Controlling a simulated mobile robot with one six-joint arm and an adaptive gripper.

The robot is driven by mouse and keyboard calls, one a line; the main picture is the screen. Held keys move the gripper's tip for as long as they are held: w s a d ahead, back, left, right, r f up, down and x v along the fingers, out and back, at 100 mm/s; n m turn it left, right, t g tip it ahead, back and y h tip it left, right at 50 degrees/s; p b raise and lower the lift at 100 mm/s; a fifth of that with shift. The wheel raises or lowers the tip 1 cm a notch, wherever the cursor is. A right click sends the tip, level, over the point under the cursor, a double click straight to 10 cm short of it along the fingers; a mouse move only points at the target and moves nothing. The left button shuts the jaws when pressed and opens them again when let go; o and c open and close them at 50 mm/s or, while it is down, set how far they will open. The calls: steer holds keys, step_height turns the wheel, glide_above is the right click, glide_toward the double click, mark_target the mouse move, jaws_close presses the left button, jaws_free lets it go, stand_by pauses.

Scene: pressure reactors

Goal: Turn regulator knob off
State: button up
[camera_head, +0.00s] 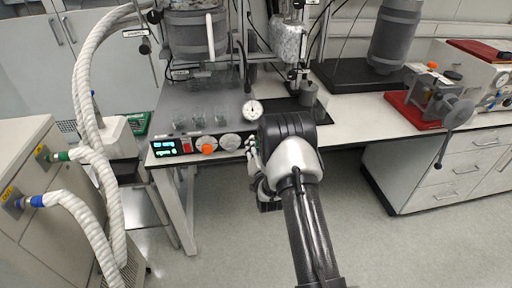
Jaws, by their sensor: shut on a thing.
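The control unit (220,120) stands on the bench at centre left. A round pressure gauge (252,110) stands just above the panel's right end. My gripper (251,148) is at the right end of this panel, just right of the white dial and below the gauge. It is shut on the regulator knob, which my fingers and wrist mostly hide. The knob's turned position cannot be seen.
Several small glass beakers (196,116) stand on the unit, below a metal reactor (195,35). White corrugated hoses (88,100) run at the left beside a cabinet. A red-based clamp device (440,95) stands on the right bench. The floor (390,255) at right front is clear.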

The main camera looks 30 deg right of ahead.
steer(key=n, duration=0.8)
steer(key=shift+n, duration=0.4)
steer(key=n, duration=0.4)
steer(key=shift+n, duration=0.3)
steer(key=n, duration=1.2)
steer(key=shift+n, duration=0.3)
steer(key=n, duration=0.4)
steer(key=shift+n, duration=2.2)
